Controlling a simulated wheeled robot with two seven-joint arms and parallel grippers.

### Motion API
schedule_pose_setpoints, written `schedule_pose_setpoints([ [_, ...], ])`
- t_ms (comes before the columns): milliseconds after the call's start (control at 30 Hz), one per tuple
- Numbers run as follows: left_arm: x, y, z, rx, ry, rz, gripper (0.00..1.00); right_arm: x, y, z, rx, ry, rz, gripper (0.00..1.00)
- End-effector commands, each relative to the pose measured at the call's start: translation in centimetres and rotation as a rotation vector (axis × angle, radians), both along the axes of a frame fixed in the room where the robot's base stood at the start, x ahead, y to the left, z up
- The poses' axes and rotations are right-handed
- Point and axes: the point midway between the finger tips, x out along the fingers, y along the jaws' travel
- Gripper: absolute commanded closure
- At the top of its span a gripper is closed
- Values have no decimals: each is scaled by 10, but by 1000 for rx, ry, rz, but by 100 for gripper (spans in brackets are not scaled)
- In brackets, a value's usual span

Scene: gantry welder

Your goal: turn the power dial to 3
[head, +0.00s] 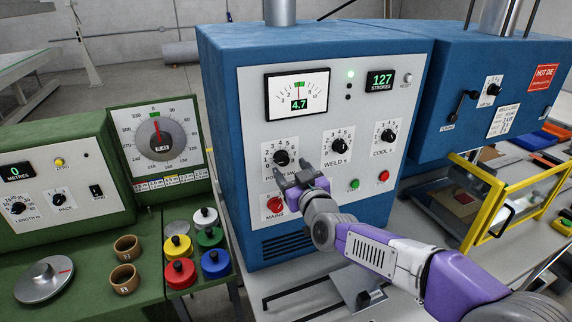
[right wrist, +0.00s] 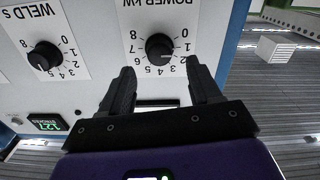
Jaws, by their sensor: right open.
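The power dial (head: 281,158) is a round black knob on the white front panel of the blue welder cabinet, with a numbered scale around it. In the right wrist view the power dial (right wrist: 160,47) shows upside down under the label POWER kW. My right gripper (head: 293,175) is open and empty, just below the dial in the head view. In the right wrist view its fingers (right wrist: 159,72) stand apart, with the knob showing beyond the gap between them. My left gripper is not in view.
The WELD S dial (head: 338,146) and COOL S dial (head: 388,135) sit to the right. The red MAINS button (head: 275,204) is just below my right gripper. A green button (head: 354,184) and a red button (head: 383,176) are to the right. The meter (head: 298,95) is above.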

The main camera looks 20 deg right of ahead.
Motion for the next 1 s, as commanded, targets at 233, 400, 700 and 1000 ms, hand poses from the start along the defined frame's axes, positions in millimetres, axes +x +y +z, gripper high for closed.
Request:
schedule_pose_setpoints([
  [233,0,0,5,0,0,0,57,32,-2,0,0,1,0,37],
  [400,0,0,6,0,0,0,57,40,-3,0,0,1,-1,37],
  [700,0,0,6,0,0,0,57,41,-3,0,0,0,-1,46],
  [1000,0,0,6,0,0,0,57,41,-3,0,0,0,0,92],
])
